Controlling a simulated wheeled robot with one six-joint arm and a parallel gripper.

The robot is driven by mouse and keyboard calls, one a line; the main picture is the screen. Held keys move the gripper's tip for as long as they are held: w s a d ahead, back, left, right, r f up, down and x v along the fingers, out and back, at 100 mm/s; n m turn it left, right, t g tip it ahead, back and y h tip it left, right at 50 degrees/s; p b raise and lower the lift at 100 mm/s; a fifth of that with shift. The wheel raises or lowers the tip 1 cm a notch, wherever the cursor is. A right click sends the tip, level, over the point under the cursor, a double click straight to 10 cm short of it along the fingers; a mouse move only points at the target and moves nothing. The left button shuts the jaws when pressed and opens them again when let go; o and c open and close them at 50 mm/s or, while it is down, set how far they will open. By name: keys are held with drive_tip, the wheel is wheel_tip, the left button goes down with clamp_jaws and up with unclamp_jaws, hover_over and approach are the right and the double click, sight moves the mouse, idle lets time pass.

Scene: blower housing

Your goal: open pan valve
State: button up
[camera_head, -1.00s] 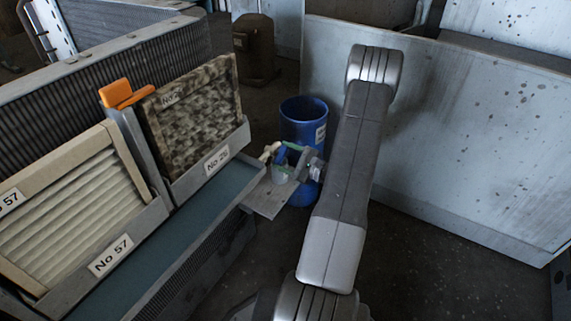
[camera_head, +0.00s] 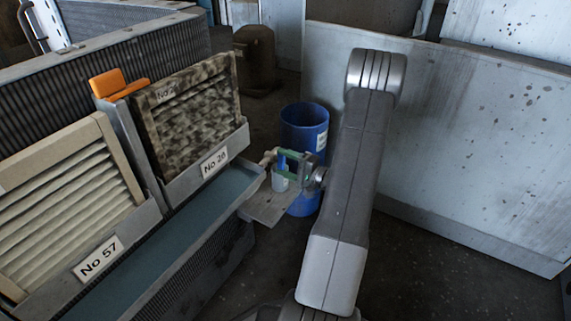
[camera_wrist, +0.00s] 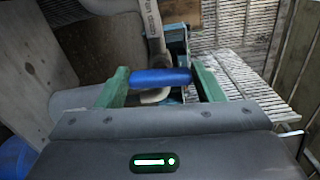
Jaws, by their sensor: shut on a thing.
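The pan valve has a blue handle (camera_wrist: 160,77), which lies crosswise between the two green fingers of my gripper (camera_wrist: 160,88) in the wrist view. My gripper is shut on this handle. Behind it a pale pipe (camera_wrist: 153,30) runs up to the valve. In the head view the blue handle (camera_head: 282,161) is small and partly covered by my gripper (camera_head: 289,163), at the end of the teal drain pan (camera_head: 180,212). The valve body is mostly hidden, so its exact opening cannot be told.
A blue barrel (camera_head: 304,128) stands behind my gripper. A flat grey plate (camera_head: 268,208) juts out below it. Filters labelled No 28 (camera_head: 190,115) and No 57 (camera_head: 65,200) stand at the left. A large grey panel (camera_head: 450,140) stands at the right.

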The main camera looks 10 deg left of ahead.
drive_tip(key=shift+n, duration=0.6)
drive_tip(key=o, duration=1)
drive_tip(key=p+v, duration=0.3)
drive_tip(key=v, duration=1.1)
drive_tip(key=shift+p, duration=0.3)
drive_tip(key=shift+a, duration=0.15)
drive_tip(key=b+x, duration=0.3)
drive_tip(key=x, duration=1)
drive_tip(key=shift+w+a+b, duration=0.15)
drive_tip(key=shift+a+b, duration=0.15)
drive_tip(key=shift+b, duration=0.05)
drive_tip(key=shift+d, duration=0.1)
